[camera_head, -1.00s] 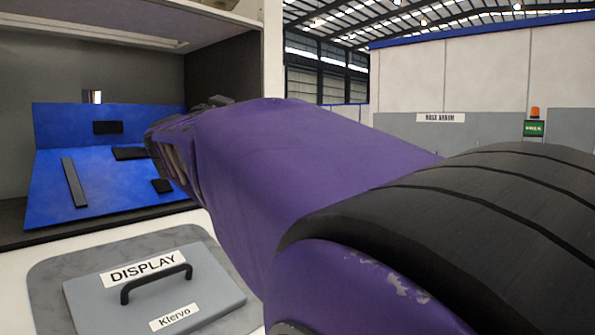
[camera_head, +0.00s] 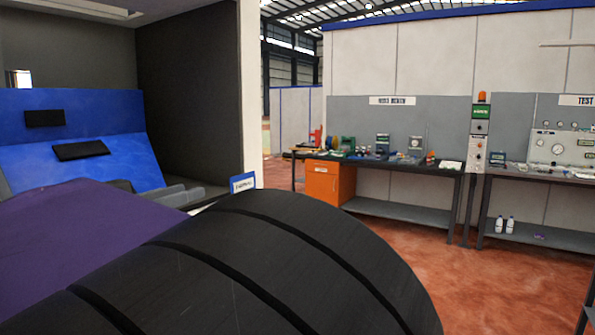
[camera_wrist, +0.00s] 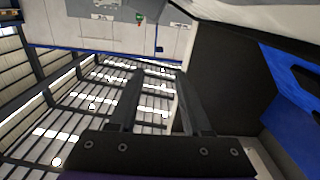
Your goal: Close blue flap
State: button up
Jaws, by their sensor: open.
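The blue flap (camera_head: 125,162) is a sloping blue panel with a black pad on it, inside the dark bay at the left of the head view. It stands tilted against an upright blue panel (camera_head: 100,108) behind it. My purple and black arm hides the flap's lower part. Part of the blue structure also shows at the right edge of the wrist view (camera_wrist: 297,125). My gripper (camera_wrist: 158,75) is open and empty in the wrist view, its two dark fingers apart. The blue lies to the right of the fingers, and no contact shows.
The bay's dark side wall (camera_head: 190,85) stands right of the flap and ends in a white edge post (camera_head: 249,90). A small blue sign (camera_head: 243,182) is beside the post. A workbench (camera_head: 400,170) stands farther back, with open red floor (camera_head: 510,280) before it.

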aim_at(249, 173)
jog(key=x, duration=1.7)
jog(key=shift+w+d, duration=0.1)
jog(key=shift+d, duration=0.1)
grip_shut()
